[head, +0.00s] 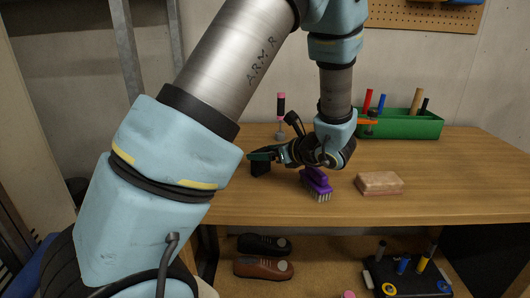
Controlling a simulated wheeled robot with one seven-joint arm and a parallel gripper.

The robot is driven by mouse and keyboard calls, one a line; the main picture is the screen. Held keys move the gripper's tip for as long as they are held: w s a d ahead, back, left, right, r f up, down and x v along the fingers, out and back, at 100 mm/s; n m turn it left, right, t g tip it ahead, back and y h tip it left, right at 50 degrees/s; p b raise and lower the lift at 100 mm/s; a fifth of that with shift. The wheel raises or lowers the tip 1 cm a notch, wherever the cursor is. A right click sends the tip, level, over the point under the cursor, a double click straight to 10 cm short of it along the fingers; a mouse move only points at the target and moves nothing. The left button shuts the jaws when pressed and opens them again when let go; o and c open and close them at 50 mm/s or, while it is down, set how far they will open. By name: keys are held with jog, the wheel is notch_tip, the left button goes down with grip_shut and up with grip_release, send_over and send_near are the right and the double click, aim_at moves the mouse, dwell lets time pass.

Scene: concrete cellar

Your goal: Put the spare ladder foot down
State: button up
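My gripper (262,156) points left, low over the middle of the workbench. It appears shut on a small black block, which I take to be the spare ladder foot (260,169). A teal finger covers the top of the block. The block is at or just above the wooden bench top (430,200); I cannot tell whether its underside touches.
A purple brush (316,182) lies bristles down just right of the gripper. A tan block (379,183) lies farther right. A green tool tray (402,125) and a pink-and-black-handled tool (281,115) stand behind. Shoes (263,268) are on the shelf below. The bench's right end is clear.

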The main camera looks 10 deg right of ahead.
jog(key=shift+o, duration=1.2)
jog(key=shift+r, duration=0.15)
jog(key=shift+s+d+r, duration=0.1)
jog(key=shift+s+r, duration=0.05)
jog(key=b+v, duration=0.1)
jog(key=v, duration=1)
jog(key=shift+s+d+b, duration=0.2)
jog(key=shift+b, duration=0.1)
